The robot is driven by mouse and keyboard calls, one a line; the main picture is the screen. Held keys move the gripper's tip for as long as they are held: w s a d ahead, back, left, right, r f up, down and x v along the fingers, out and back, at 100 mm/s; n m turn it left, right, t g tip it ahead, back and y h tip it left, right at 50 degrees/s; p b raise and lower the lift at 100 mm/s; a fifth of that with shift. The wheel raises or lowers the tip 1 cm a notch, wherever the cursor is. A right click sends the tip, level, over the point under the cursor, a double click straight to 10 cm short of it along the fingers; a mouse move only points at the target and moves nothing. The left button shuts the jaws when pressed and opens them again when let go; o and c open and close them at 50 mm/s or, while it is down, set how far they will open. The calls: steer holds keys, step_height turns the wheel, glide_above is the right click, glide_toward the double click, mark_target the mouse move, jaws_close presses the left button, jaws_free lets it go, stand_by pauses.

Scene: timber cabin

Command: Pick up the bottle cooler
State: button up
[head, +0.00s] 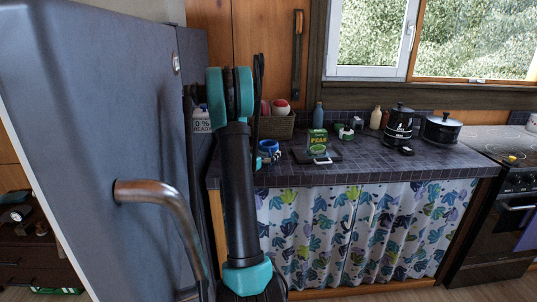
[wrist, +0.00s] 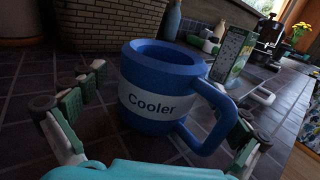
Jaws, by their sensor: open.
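The bottle cooler is a blue mug-shaped holder (wrist: 139,115) with a white band reading "Cooler" and a handle on its right side. It stands upright on the dark tiled counter (wrist: 20,150) in the wrist view. In the head view the cooler (head: 274,147) shows at the counter's left end, partly hidden by my arm. My gripper (wrist: 152,128) is open, with one finger to the left of the cooler and the other to the right, by the handle. I see no clear contact between the fingers and the cooler.
A wicker basket (head: 275,127) stands behind the cooler. A green box (head: 317,143) on a dark tray is to its right. A large grey fridge (head: 100,130) is close on the left.

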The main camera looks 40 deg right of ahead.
steer(key=shift+w+d, duration=0.25)
steer(key=shift+d, duration=0.25)
steer(key=shift+c, duration=0.4)
steer(key=c, duration=1.4)
steer(key=shift+o, duration=0.2)
